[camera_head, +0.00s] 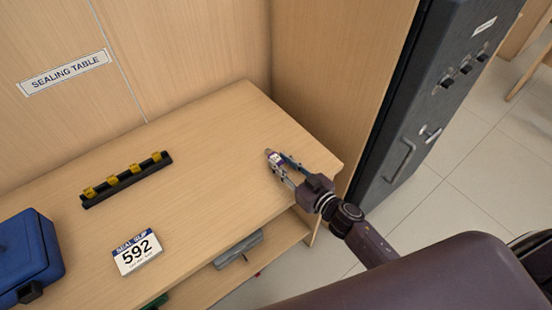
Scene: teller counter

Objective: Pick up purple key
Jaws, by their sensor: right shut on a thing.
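My right gripper (278,162) reaches in from the right over the right end of the wooden table (215,150). Its fingers are shut on a small purple-and-white thing at their tips, which looks like the purple key (274,157). The fingers hide much of it, and its full shape is too small to tell. I cannot tell whether it touches the tabletop. My left gripper is not in view.
A black rack with yellow clips (127,180), a "592" seal slip card (138,252) and a blue case (27,252) are on the left of the table. A grey object (238,250) lies on the lower shelf. A dark cabinet (420,100) stands at the right.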

